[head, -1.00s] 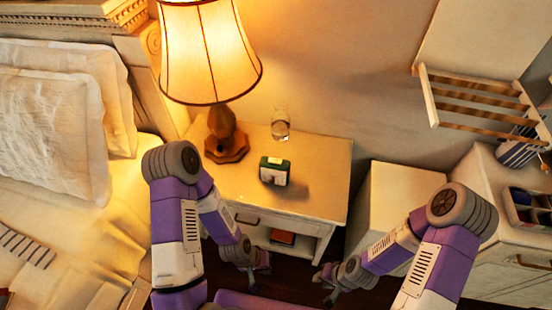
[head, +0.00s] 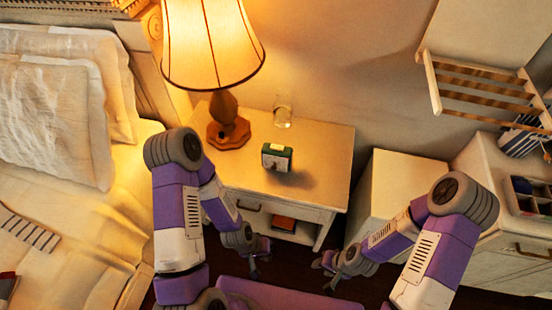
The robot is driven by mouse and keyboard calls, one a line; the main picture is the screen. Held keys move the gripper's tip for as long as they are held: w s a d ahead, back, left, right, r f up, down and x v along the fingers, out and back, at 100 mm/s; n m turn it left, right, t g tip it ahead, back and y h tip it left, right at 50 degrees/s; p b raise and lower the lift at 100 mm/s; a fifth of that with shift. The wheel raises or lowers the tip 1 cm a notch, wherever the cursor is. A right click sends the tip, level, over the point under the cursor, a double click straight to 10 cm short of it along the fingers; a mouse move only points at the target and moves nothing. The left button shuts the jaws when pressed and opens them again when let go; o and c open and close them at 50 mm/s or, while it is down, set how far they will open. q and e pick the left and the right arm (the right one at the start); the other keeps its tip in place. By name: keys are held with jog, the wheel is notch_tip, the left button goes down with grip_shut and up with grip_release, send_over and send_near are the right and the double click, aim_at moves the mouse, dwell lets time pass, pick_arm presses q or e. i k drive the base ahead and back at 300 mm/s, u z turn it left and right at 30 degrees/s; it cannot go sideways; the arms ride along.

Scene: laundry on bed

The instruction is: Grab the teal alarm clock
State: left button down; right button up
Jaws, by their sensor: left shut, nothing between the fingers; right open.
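The teal alarm clock (head: 277,158) stands upright on the nightstand top (head: 316,150), with a pale face toward me and a dark green-teal body. My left gripper (head: 258,262) is shut and empty, low in front of the nightstand and below the level of its top. My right gripper (head: 325,275) is open and empty, low to the right of the left one. Both are well apart from the clock.
A lit lamp (head: 228,125) stands left of the clock and a clear glass (head: 283,113) behind it. The bed (head: 75,225) is at the left. A white cabinet (head: 408,176) stands to the right. The nightstand top right of the clock is clear.

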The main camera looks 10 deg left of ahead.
aim_at(283, 160)
jog(key=k, duration=1.25)
jog(key=u, duration=0.6)
jog(key=i, duration=0.45)
jog(key=u, duration=0.95)
jog(key=i, duration=0.75)
jog(key=z, duration=0.5)
jog(key=i, duration=0.75)
jog(key=z, duration=0.65)
